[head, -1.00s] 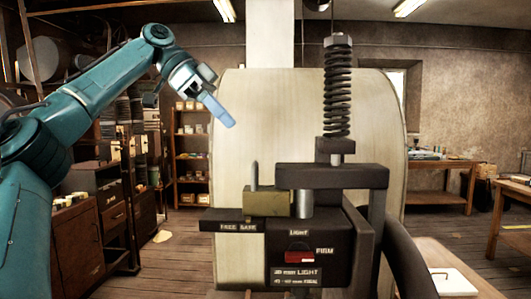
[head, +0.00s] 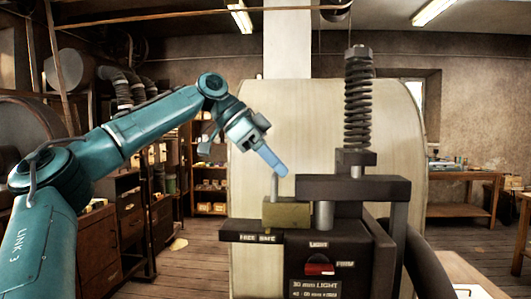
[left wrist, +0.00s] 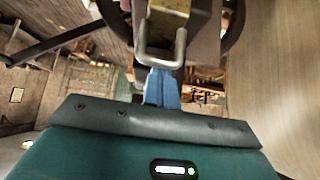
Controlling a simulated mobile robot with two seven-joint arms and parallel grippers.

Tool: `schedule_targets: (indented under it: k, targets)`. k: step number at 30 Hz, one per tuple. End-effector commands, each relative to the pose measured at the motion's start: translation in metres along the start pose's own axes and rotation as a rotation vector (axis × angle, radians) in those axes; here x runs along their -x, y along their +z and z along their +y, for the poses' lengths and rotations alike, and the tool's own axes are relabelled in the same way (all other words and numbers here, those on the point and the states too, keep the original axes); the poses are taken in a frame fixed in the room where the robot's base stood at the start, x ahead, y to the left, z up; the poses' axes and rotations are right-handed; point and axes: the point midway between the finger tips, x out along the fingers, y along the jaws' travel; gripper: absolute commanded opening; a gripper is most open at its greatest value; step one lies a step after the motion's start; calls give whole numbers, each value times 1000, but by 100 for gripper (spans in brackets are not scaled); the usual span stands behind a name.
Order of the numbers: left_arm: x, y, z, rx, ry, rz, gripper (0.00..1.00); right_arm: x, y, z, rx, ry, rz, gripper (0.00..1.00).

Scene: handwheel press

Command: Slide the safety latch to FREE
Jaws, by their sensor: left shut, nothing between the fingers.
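The safety latch is a brass block (head: 287,214) with an upright grey metal handle (head: 275,187). It sits at the right part of the FREE/SAFE label plate (head: 257,238), nearer SAFE than FREE. My left gripper (head: 280,168) is shut and empty, its blue fingers slanting down to the right by the top of the handle. In the left wrist view the handle (left wrist: 180,48) shows as a U-shaped loop below the brass block (left wrist: 168,18), overlapping the ends of the blue fingers (left wrist: 162,88). I cannot tell whether they touch. My right gripper is not in view.
The dark press arm (head: 352,189) and its coil spring (head: 358,88) stand just right of the latch. A red indicator (head: 319,269) with LIGHT and FIRM labels is below. A large pale panel (head: 330,125) stands behind. The space left of the latch is clear.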

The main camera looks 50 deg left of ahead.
Motion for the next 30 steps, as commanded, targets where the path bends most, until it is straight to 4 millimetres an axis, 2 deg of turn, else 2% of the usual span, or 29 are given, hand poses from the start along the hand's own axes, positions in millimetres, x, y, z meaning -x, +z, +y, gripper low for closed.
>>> schedule_targets:
  k: [11, 20, 30]
  targets:
    - [-1, 1, 0, 1, 0, 0, 0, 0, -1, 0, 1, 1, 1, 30]
    - [27, 30, 0, 1, -1, 3, 0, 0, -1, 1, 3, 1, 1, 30]
    - [28, 33, -1, 2, 1, -4, 0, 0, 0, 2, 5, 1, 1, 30]
